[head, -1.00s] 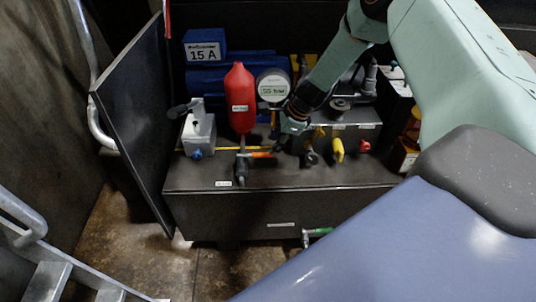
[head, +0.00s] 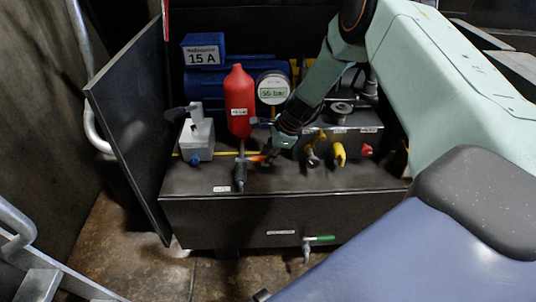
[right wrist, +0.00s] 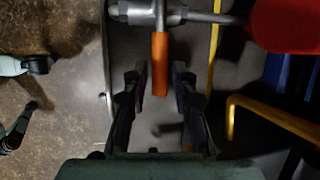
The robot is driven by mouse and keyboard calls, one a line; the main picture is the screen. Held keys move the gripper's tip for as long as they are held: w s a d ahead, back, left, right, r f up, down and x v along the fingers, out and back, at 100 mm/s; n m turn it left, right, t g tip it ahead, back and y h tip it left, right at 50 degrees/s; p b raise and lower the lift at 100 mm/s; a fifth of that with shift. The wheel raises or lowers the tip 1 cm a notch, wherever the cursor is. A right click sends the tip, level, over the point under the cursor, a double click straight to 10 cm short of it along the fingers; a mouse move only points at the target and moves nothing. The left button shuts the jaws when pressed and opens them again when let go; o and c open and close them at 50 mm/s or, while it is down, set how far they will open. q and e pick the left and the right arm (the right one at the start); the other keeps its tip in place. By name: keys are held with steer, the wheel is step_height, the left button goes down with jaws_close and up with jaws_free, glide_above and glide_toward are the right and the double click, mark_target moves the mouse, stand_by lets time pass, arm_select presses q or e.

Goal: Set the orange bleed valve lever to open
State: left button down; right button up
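The orange bleed valve lever (head: 257,158) points right from its valve, crosswise to the pipe below the red cylinder (head: 239,100). In the right wrist view the orange lever (right wrist: 160,65) hangs down from the metal valve fitting (right wrist: 160,12), square to the pipe. My right gripper (head: 268,152) is at the lever's free end in the head view. In the right wrist view its fingers (right wrist: 160,80) are open, one on each side of the lever, with visible gaps.
A pressure gauge (head: 273,88) stands behind my right gripper. A grey pump block (head: 197,138) is left of the valve, and yellow (head: 339,154) and red (head: 366,150) knobs are to the right. An open dark door panel (head: 130,120) bounds the left side. A green-handled tap (head: 320,238) sticks out below.

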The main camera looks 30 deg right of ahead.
jaws_close()
stand_by(0.3)
steer(key=shift+s, duration=0.1)
